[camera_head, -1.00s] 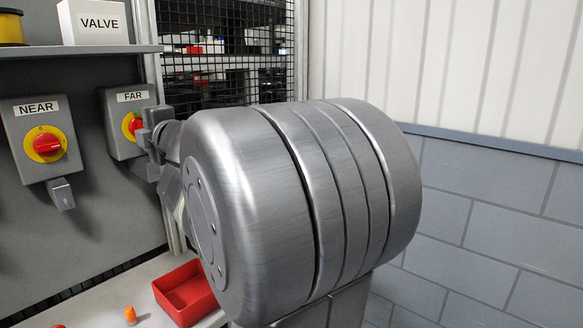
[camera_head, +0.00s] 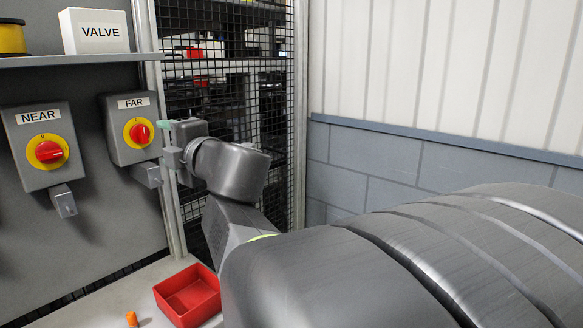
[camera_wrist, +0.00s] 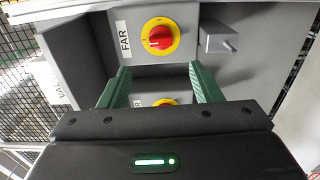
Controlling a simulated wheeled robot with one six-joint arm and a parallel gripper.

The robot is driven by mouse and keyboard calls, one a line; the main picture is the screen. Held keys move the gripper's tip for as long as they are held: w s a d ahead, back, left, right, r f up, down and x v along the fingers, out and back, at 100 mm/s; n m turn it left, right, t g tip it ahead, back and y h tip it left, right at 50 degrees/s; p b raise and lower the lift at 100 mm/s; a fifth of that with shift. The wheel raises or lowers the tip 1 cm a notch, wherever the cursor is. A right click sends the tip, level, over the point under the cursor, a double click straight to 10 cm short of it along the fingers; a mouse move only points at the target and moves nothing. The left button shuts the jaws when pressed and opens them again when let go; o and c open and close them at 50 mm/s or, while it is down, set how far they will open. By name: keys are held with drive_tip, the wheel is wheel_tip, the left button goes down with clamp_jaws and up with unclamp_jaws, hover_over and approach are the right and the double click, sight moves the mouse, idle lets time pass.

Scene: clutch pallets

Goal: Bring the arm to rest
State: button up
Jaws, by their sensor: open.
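My gripper (camera_head: 165,124) is open and empty, just right of the FAR switch box (camera_head: 115,150) in the head view. In the wrist view, the two green fingers of my gripper (camera_wrist: 162,82) stand apart with nothing between them. The FAR box's red knob on its yellow disc (camera_head: 138,133) is fully visible, and it also shows beyond the fingers in the wrist view (camera_wrist: 160,38). My fingers look clear of it. The NEAR switch box (camera_head: 35,120) with its red knob (camera_head: 48,151) hangs to the left.
A shelf (camera_head: 85,60) above the boxes carries a white VALVE box (camera_head: 95,32) and a yellow spool (camera_head: 11,38). A red tray (camera_head: 180,305) and an orange piece (camera_head: 132,319) lie on the bench below. A mesh fence (camera_head: 225,100) stands behind my gripper.

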sight(145, 136)
drive_tip(key=shift+m, duration=0.3)
drive_tip(key=b+x, duration=0.1)
drive_tip(key=x, duration=1)
drive_tip(key=shift+w+a, duration=0.2)
drive_tip(key=shift+r+m+p, duration=0.1)
drive_tip(key=shift+m+p, duration=0.3)
drive_tip(key=shift+m, duration=0.3)
drive_tip(key=m, duration=0.1)
drive_tip(key=m+p, duration=0.1)
drive_tip(key=shift+s+d+r+m, duration=0.1)
drive_tip(key=shift+s+d+m, duration=0.05)
drive_tip(key=shift+m, duration=0.15)
drive_tip(key=m+p, duration=0.4)
drive_tip(key=m, duration=0.1)
drive_tip(key=m+p, duration=0.5)
drive_tip(key=m, duration=0.1)
drive_tip(key=shift+p, duration=0.35)
drive_tip(key=shift+m+p, duration=0.8)
drive_tip(key=shift+p, duration=0.15)
drive_tip(key=shift+f+m+p, duration=0.2)
drive_tip(key=shift+m+p, duration=0.1)
drive_tip(key=shift+f, duration=0.1)
